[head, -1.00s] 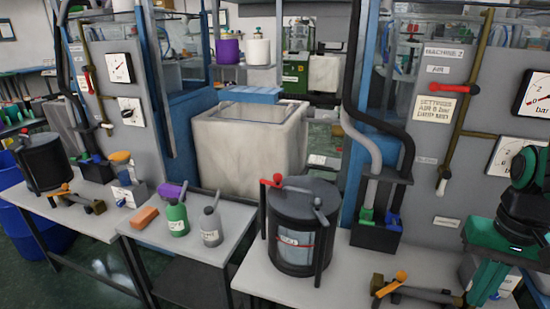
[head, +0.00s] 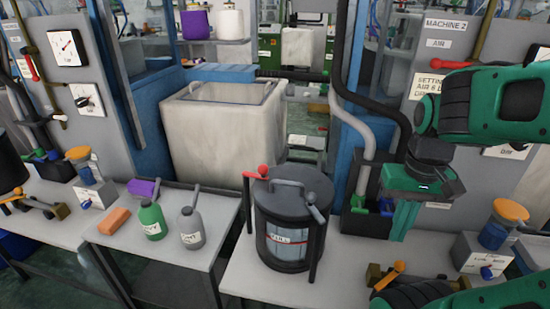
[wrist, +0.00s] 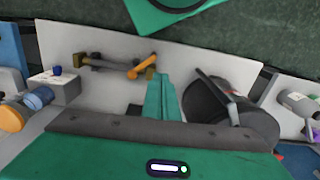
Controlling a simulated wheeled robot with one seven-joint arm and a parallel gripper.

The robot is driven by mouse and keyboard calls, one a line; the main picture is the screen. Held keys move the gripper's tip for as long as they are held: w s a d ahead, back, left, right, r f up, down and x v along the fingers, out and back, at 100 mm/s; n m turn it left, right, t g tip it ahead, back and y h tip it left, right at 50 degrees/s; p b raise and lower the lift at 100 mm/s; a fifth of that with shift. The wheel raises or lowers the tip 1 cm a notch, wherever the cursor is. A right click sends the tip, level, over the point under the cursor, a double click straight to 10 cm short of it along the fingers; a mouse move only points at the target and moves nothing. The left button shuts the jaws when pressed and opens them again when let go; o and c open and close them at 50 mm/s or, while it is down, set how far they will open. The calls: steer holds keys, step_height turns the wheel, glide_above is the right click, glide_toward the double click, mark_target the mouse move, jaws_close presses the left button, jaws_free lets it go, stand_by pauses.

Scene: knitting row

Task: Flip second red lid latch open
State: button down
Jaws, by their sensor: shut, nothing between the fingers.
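A dark grey drum (head: 290,222) with a closed lid stands on the bench, a label on its front. A red lid latch (head: 257,172) sits at the lid's left back edge and reaches out past the rim. A grey latch (head: 312,204) lies at the lid's right edge, and a grey handle (head: 287,183) is on top. My gripper (head: 402,222) is shut and empty, pointing down to the right of the drum, apart from it. In the wrist view the closed fingers (wrist: 163,97) are beside the drum (wrist: 250,118). A second dark drum (head: 10,165) is cut off at the left edge.
An orange-levered valve (head: 388,276) and a grey box with an orange-topped jar (head: 508,212) are right of the drum. A green bottle (head: 151,220), a grey bottle (head: 190,226) and an orange block (head: 114,221) are left. Pipes and a black bin (head: 368,217) stand behind.

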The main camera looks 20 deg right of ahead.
steer(key=w+a+r+n+t+y, duration=0.1)
steer(key=w+r+n+y, duration=0.1)
steer(key=w, duration=0.8)
steer(key=w+a+r+n+t+y, duration=0.1)
steer(key=w+r+n, duration=0.3)
steer(key=w, duration=0.7)
steer(key=w+a+r+n+t+y, duration=0.1)
steer(key=w+a+r+n+y, duration=0.2)
steer(key=w, duration=0.8)
steer(key=shift+w+a+r+n, duration=0.15)
steer(key=shift+w+r+n, duration=0.05)
steer(key=shift+r+n, duration=0.35)
steer(key=shift+f, duration=0.1)
steer(key=x, duration=1)
steer(key=shift+s+a+f, duration=0.1)
steer(key=shift+s+a, duration=0.1)
steer(key=shift+a, duration=0.4)
steer(key=shift+s+a+f, duration=0.1)
steer(key=shift+s+a, duration=0.05)
steer(key=shift+a, duration=0.45)
steer(key=shift+s+a+f, duration=0.15)
steer(key=shift+a+f, duration=0.05)
steer(key=shift+a, duration=0.5)
